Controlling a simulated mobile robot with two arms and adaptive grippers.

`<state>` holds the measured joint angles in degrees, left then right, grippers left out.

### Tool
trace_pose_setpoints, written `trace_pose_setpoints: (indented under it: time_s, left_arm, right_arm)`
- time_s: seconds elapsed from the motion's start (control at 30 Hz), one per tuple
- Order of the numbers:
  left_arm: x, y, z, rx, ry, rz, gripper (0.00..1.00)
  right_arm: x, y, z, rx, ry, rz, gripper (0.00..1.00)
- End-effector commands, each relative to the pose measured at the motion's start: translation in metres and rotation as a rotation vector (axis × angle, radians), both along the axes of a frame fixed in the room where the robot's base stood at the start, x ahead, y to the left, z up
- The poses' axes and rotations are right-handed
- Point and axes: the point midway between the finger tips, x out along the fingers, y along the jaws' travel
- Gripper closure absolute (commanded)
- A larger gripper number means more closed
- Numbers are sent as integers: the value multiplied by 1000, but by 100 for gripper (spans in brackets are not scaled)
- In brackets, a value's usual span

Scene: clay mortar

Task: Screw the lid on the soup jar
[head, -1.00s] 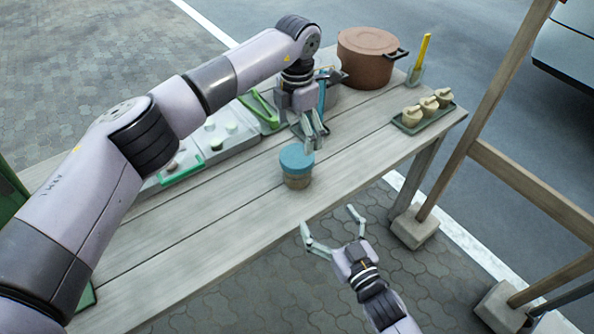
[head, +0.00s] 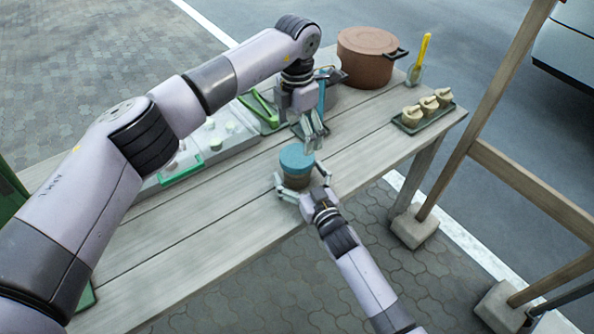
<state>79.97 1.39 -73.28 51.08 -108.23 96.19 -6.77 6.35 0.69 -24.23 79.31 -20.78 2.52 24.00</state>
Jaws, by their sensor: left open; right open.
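The soup jar (head: 294,180) stands upright near the front edge of the wooden table. The blue lid (head: 297,157) sits on top of it; I cannot tell whether it is screwed tight. My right gripper (head: 300,185) is open, with its fingers on either side of the jar's lower body; contact is not clear. It hides part of the jar's front. My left gripper (head: 317,143) points down just behind and to the right of the lid, open and apart from it.
A brown pot (head: 366,58) stands at the back right. A tray (head: 450,109) of small pale items and a cup with a yellow-handled tool (head: 425,48) are at the right end. Pale trays (head: 214,140) and green tongs (head: 262,107) lie left. The table's front left (head: 190,245) is clear.

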Motion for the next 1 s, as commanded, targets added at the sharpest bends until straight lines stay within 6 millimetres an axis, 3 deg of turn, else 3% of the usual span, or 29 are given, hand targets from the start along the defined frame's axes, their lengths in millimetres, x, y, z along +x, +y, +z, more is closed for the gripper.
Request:
trace_pose_setpoints:
  time_s: [0.27,1.0]
  left_arm:
    - [0,0,0,0,0,0,11]
    - [0,0,0,0,0,0,11]
  right_arm:
    - [1,0,0,0,0,0,10]
    - [1,0,0,-1,0,0,59]
